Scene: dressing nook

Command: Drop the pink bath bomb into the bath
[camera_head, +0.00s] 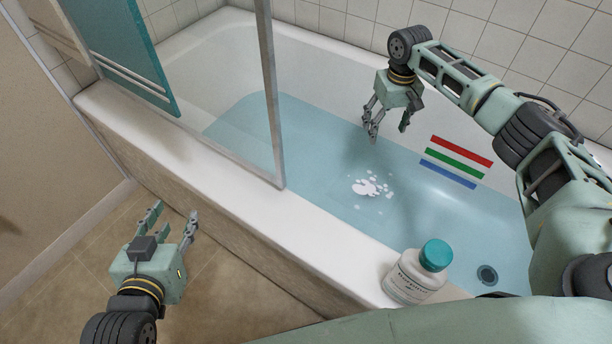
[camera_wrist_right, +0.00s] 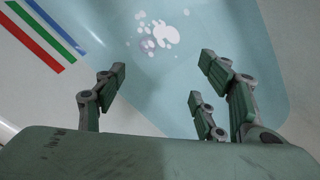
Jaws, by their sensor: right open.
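The bath (camera_head: 300,232) holds pale blue water. A patch of white foam blobs (camera_head: 368,187) floats on the water; it also shows in the right wrist view (camera_wrist_right: 165,33). I see no solid pink bath bomb in either view. My right gripper (camera_head: 388,129) hangs over the water, beyond the foam, with its fingers pointing down. It is open and empty, as the right wrist view (camera_wrist_right: 162,70) shows. My left gripper (camera_head: 172,223) is outside the bath, above the tiled floor, with its fingers apart and nothing between them.
A white bottle with a teal cap (camera_head: 413,277) stands on the near rim. A glass screen (camera_head: 235,100) rises from the rim at the left, with a teal towel (camera_head: 125,55) beside it. Red, green and blue stripes (camera_head: 458,161) mark the far side. A drain (camera_head: 487,275) shows at right.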

